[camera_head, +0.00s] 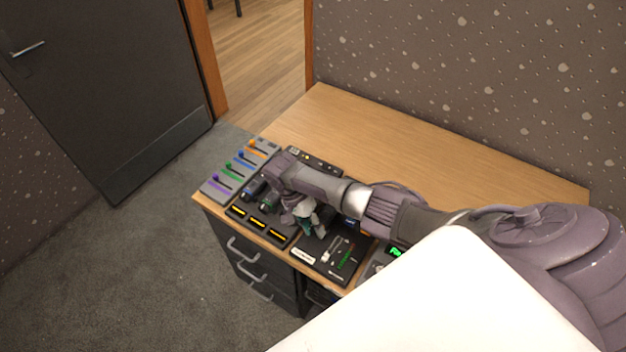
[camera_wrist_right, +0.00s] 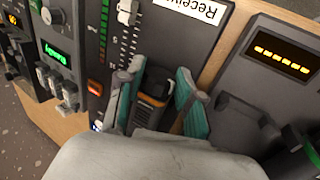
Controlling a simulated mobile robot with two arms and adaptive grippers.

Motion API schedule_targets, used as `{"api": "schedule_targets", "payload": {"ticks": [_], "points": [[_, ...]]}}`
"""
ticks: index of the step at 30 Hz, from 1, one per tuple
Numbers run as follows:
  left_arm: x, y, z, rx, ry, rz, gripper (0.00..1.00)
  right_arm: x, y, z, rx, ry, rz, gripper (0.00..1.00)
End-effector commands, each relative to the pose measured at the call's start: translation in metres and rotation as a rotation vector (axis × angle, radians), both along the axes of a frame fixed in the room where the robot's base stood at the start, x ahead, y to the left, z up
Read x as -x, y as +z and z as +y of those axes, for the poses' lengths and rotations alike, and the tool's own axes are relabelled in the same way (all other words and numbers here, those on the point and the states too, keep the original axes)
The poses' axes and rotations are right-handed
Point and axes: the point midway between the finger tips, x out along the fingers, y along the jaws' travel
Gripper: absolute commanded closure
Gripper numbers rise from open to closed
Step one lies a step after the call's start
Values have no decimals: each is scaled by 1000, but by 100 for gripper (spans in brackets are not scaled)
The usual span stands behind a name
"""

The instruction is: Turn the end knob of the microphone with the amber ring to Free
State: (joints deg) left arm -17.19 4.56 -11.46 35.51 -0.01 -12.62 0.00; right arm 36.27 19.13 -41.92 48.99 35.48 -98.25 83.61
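In the right wrist view, a dark microphone body with an amber-orange band (camera_wrist_right: 153,101) lies between the two teal-padded fingers of my right gripper (camera_wrist_right: 160,78). The fingers are apart, one on each side of it, with a gap showing on both sides. The palm hides its near part, and I cannot read any knob marking. In the head view my right gripper (camera_head: 309,226) is low over the desk consoles and hides this microphone. A microphone with a green ring (camera_head: 267,204) lies to its left. My left gripper is not in view.
Yellow-lit displays (camera_head: 257,223) line the desk's front edge. A fader panel (camera_head: 333,254) with a white label is just right of the gripper. Coloured sliders (camera_head: 236,170) stand at the left. The wooden desk top (camera_head: 420,160) behind is clear.

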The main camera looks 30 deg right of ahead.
Motion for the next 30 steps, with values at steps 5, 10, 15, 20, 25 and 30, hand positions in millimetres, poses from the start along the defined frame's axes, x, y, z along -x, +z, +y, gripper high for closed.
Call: {"api": "schedule_targets", "payload": {"ticks": [5, 10, 15, 20, 25, 30], "points": [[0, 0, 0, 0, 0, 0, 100, 0, 0, 0, 0, 0, 0, 38], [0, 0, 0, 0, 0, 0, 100, 0, 0, 0, 0, 0, 0, 38], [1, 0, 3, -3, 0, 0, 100, -2, 3, 0, -1, 0, -2, 38], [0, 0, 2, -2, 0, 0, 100, -11, 22, 4, -1, 1, -3, 38], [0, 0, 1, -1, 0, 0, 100, -26, 56, 11, -1, 2, -5, 38], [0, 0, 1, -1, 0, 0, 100, -39, 86, 16, 0, 0, -3, 38]]}}
